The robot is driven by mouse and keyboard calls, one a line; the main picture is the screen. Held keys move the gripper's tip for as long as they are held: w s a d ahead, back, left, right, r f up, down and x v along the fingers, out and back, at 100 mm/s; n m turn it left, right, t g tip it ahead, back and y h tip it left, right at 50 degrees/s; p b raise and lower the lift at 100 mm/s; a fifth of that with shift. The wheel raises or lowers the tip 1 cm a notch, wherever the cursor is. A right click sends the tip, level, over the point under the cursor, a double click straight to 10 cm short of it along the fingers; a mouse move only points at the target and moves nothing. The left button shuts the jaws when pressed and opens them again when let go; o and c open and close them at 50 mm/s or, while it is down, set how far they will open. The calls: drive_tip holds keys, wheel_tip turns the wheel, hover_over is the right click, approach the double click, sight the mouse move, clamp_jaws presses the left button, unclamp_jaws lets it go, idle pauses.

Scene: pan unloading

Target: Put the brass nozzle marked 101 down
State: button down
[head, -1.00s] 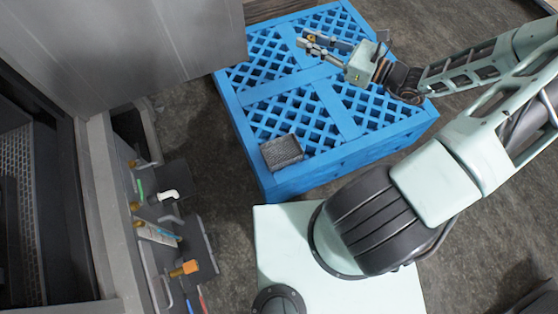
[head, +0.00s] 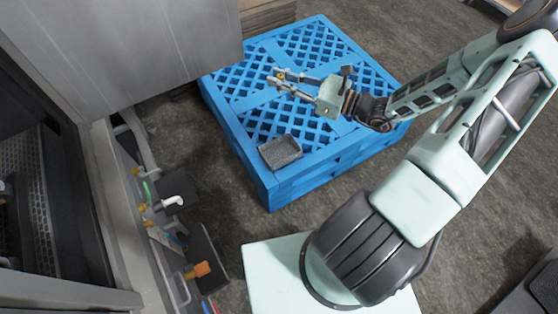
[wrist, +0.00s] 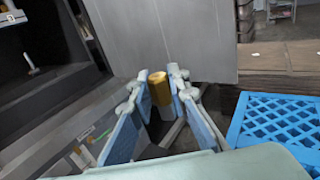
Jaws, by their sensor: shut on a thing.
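The brass nozzle (wrist: 159,88) is a gold-coloured cylinder held between the fingertips of my gripper (wrist: 158,92) in the wrist view. Its 101 mark cannot be read. In the head view my gripper (head: 279,80) is stretched out above the blue pallet (head: 268,183), pointing left, with only a small bit of brass showing at its tips. A small grey open bin (head: 280,152) sits on the pallet's near corner, nearer to me than the gripper. I cannot make out anything inside it.
A large grey cabinet panel (head: 130,50) stands left of the pallet. A machine with an open dark bay is at the far left. A rack with an orange-handled tool (head: 198,270) and a white fitting (head: 169,202) lies below it. Dark floor (head: 230,222) is free between.

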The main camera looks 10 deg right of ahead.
wheel_tip(320, 180, down, 23)
drive_tip(key=a+m+t+h+b, duration=0.1)
drive_tip(key=m+t+h+b, duration=0.1)
drive_tip(key=b, duration=1.3)
drive_tip(key=m+t+h+b, duration=0.2)
drive_tip(key=b, duration=1.4)
hover_over(273, 159)
wheel_tip(273, 159, down, 27)
drive_tip(key=shift+w+a+f+b, duration=0.15)
drive_tip(key=shift+f+b, duration=0.35)
drive_tip(key=shift+f, duration=1)
drive_tip(key=shift+f, duration=0.4)
drive_tip(key=shift+f, duration=0.2)
drive_tip(key=c, duration=1.8)
unclamp_jaws()
drive_tip(key=shift+c, duration=0.2)
